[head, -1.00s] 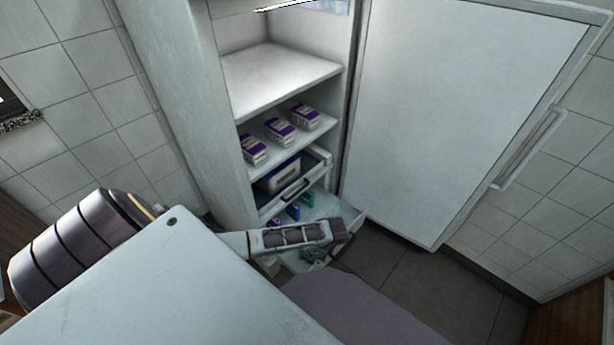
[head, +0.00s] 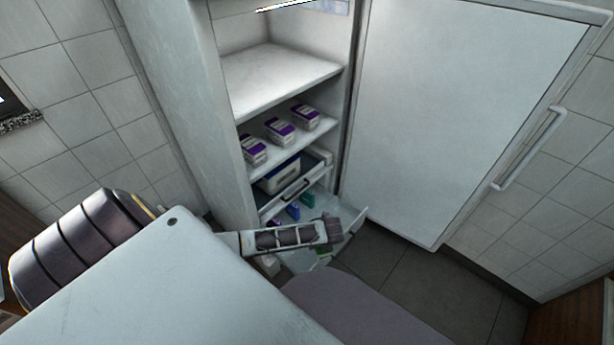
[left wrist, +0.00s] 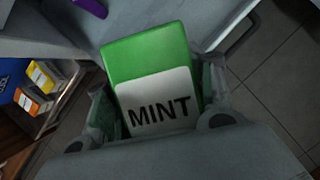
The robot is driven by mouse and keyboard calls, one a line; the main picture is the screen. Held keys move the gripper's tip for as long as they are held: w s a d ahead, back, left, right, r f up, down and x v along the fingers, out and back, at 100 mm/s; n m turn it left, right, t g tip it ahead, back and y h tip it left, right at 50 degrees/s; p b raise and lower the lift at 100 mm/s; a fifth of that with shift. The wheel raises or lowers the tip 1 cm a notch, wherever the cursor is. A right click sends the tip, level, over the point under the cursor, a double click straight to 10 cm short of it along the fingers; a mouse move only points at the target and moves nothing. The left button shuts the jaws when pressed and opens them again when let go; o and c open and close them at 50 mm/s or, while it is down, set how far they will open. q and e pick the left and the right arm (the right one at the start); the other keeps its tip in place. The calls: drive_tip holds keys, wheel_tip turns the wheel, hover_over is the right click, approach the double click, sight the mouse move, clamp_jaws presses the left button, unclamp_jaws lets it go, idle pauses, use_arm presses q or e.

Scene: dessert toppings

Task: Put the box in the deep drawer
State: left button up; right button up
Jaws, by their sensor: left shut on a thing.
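The box (left wrist: 150,60) is green with a white panel reading MINT. In the left wrist view it sits between the two fingers of my left gripper (left wrist: 160,110), which is shut on it. In the head view my left arm reaches over the front of the open bottom drawer (head: 349,225) of the fridge. The fingers are mostly hidden there behind the wrist, and only a small green patch of the box (head: 322,251) shows. A blue box (head: 293,211) and a teal box (head: 307,200) lie in that drawer. My right gripper is in neither view.
The fridge door (head: 455,110) stands wide open on the right. Above the open drawer is another drawer holding a white and blue container (head: 279,176). Several purple and white boxes (head: 280,132) stand on the shelf above. The upper shelf (head: 280,78) is bare.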

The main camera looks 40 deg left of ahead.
use_arm(q)
drive_tip(key=shift+w+d+m+t, duration=0.15)
drive_tip(key=shift+m+t, duration=0.15)
drive_tip(key=shift+m, duration=0.5)
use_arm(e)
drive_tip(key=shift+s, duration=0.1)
use_arm(q)
drive_tip(key=shift+m+h, duration=0.4)
drive_tip(key=shift+m, duration=0.1)
